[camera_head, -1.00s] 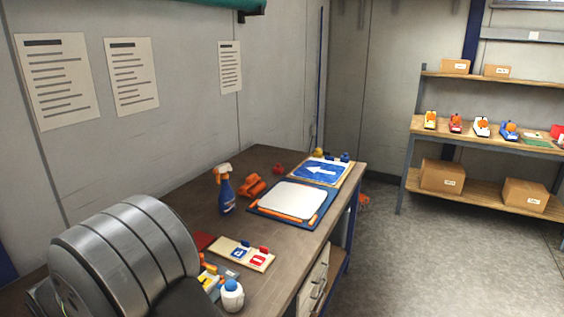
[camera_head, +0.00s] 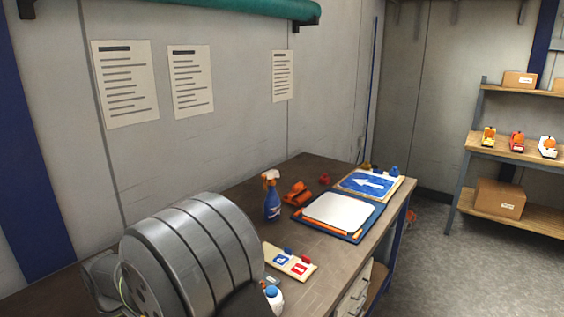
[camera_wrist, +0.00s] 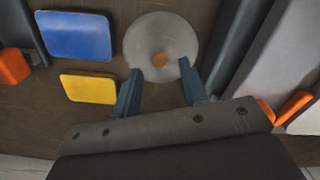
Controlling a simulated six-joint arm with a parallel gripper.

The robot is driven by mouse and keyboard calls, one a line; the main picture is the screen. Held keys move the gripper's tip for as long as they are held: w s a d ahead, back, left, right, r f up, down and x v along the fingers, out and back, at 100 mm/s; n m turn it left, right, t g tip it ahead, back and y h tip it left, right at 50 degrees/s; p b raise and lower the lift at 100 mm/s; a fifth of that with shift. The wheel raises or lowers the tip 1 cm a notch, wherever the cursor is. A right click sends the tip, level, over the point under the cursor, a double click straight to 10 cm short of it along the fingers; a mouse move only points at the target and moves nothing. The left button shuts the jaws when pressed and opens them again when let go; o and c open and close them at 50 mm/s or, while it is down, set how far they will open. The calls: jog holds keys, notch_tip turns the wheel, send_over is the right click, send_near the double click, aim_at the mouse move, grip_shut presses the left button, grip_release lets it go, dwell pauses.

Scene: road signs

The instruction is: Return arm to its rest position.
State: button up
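In the wrist view my gripper (camera_wrist: 160,68) has its two blue-grey fingers apart, with nothing held between them. Beyond the fingertips a pale grey disc with an orange centre (camera_wrist: 160,30) lies on the brown surface. A blue plate (camera_wrist: 73,36) and a yellow plate (camera_wrist: 88,89) lie to the left of the fingers. In the head view the gripper is not visible; a large grey metal body in the lower left hides part of the bench.
The bench (camera_head: 230,217) holds a spray bottle (camera_head: 271,197), orange clamp (camera_head: 297,193), blue-framed white board (camera_head: 338,209), blue arrow sign (camera_head: 369,184), small sign board (camera_head: 289,262) and white bottle (camera_head: 274,298). A shelf (camera_head: 505,151) stands right. Floor between is open.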

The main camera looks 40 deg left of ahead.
notch_tip(320, 180, down, 4)
jog(key=shift+r, duration=0.1)
jog(key=r, duration=0.5)
jog(key=shift+w+d+r, duration=0.15)
jog(key=shift+w+r, duration=0.05)
jog(key=shift+w, duration=0.15)
jog(key=w+d+r+m, duration=0.2)
jog(key=w+d+r, duration=0.4)
jog(key=w+d, duration=0.3)
jog(key=w+d+r+m, duration=0.2)
jog(key=w+d+r, duration=0.5)
jog(key=d, duration=0.4)
jog(key=s+a+f, duration=0.7)
jog(key=f, duration=0.1)
jog(key=shift+s+a+f, duration=0.15)
jog(key=shift+a+f, duration=0.1)
jog(key=shift+f, duration=0.05)
